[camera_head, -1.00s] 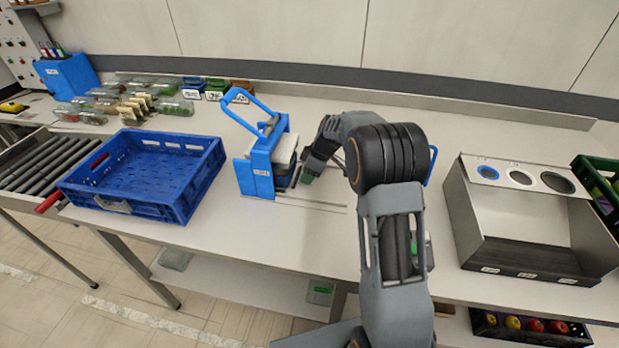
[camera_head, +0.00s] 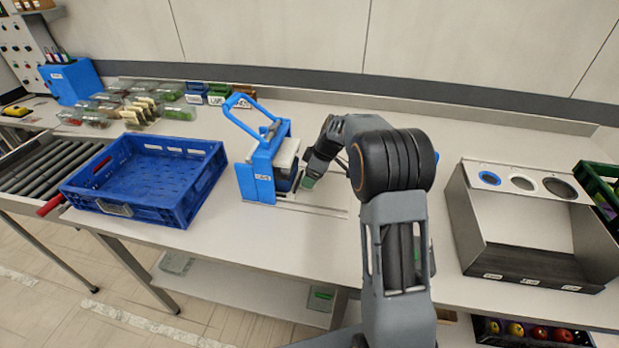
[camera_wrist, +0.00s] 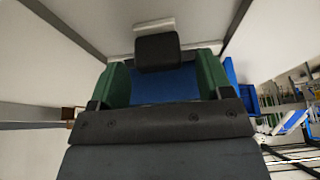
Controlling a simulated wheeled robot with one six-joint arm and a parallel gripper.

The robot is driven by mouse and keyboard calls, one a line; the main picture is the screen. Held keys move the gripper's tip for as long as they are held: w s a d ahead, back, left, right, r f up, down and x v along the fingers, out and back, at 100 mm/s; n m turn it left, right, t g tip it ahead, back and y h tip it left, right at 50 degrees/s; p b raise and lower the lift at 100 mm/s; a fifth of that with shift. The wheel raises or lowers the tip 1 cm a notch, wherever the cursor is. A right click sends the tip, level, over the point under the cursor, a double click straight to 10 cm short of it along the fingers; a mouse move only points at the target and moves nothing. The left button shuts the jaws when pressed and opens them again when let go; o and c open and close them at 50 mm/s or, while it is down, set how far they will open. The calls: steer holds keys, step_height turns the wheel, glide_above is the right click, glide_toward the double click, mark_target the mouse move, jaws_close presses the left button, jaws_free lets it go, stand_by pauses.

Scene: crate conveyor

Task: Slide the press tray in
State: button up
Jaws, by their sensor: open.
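The blue press (camera_head: 257,177) stands on the bench, its lever handle (camera_head: 243,112) raised and tilted to the left. A pale block with a dark lower part, apparently the press tray (camera_head: 287,158), sits at the press's right side, partly within its frame. Thin rails (camera_head: 318,209) run right from the press base. My gripper (camera_head: 305,182) is at the right side of the tray, low over the bench. In the wrist view my gripper (camera_wrist: 163,82) has its green fingers apart, with a blue surface and a black block (camera_wrist: 158,52) showing between them. Contact cannot be told.
A blue crate (camera_head: 205,183) stands left of the press, beside a roller conveyor (camera_head: 45,172). Lidded containers (camera_head: 140,103) are at the back left. A metal bin unit (camera_head: 470,235) stands at the right. The bench in front of the rails is clear.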

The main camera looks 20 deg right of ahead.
steer(key=v, duration=1.2)
steer(key=shift+b, duration=0.3)
steer(key=s+f+m+h, duration=0.2)
steer(key=s+f+m, duration=0.3)
steer(key=m, duration=0.4)
steer(key=s+a+r+m+h, duration=0.1)
steer(key=s+a, duration=0.1)
steer(key=s, duration=0.8)
steer(key=s+a+r+m+t+h, duration=0.1)
steer(key=s+a+m, duration=0.1)
steer(key=s, duration=0.9)
steer(key=shift+s+a+t, duration=0.2)
steer(key=shift+a+t, duration=0.1)
steer(key=shift+a, duration=0.4)
steer(key=shift+m, duration=0.3)
